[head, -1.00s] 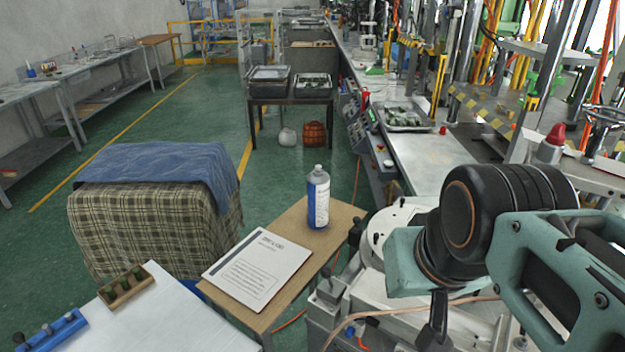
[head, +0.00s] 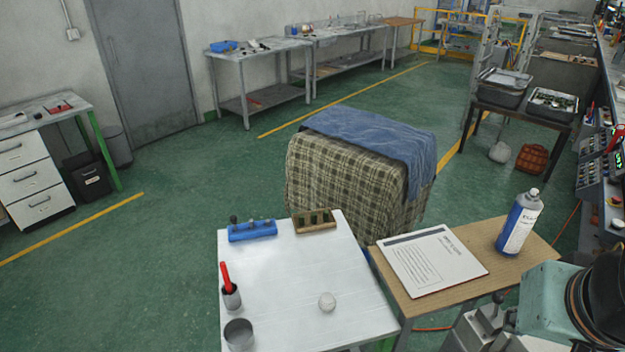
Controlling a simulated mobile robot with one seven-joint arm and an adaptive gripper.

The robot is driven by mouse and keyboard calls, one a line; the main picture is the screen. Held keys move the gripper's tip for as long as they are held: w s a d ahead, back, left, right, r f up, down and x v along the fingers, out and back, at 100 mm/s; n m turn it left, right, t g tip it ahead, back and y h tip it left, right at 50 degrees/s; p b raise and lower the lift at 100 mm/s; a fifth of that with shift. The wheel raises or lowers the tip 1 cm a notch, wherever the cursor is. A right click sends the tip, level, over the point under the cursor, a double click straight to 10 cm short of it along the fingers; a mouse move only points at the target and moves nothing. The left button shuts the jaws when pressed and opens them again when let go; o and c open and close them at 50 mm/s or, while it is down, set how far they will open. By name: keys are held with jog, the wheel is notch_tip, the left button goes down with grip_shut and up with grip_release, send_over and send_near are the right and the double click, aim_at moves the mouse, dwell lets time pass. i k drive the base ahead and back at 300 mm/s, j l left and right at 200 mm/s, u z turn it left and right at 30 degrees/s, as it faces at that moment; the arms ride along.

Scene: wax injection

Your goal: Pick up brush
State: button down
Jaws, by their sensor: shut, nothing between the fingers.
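A red-handled tool (head: 226,275) stands tilted in a small dark cup (head: 231,297) at the left side of the white table (head: 290,280). It may be the brush, but its lower end is hidden in the cup, so I cannot tell. No other brush is clear to me in the head view. Part of my teal and black arm (head: 555,303) shows at the lower right. My gripper's fingers are out of view.
A cloth-covered block (head: 345,185) stands behind.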

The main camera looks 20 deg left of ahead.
aim_at(227, 279)
jog(key=u, duration=2.85)
jog(key=i+j+u, duration=0.1)
jog(key=j+u, duration=0.15)
jog(key=i+j+u, duration=0.2)
jog(key=j, duration=0.25)
jog(key=i+j+u, duration=0.25)
jog(key=i+j, duration=0.25)
jog(key=j, duration=0.15)
jog(key=i+z, duration=0.2)
jog(key=z, duration=0.15)
jog(key=i+z, duration=0.35)
jog(key=i+j+z, duration=0.1)
jog(key=z, duration=0.2)
jog(key=i+z, duration=0.15)
jog(key=z, duration=0.25)
jog(key=i+z, duration=0.15)
jog(key=z, duration=0.25)
jog(key=i+z, duration=0.1)
jog(key=z, duration=0.3)
jog(key=i+z, duration=0.15)
jog(key=z, duration=0.25)
jog(key=i+j+z, duration=0.1)
jog(key=z, duration=0.3)
jog(key=i+j+z, duration=0.1)
jog(key=z, duration=0.25)
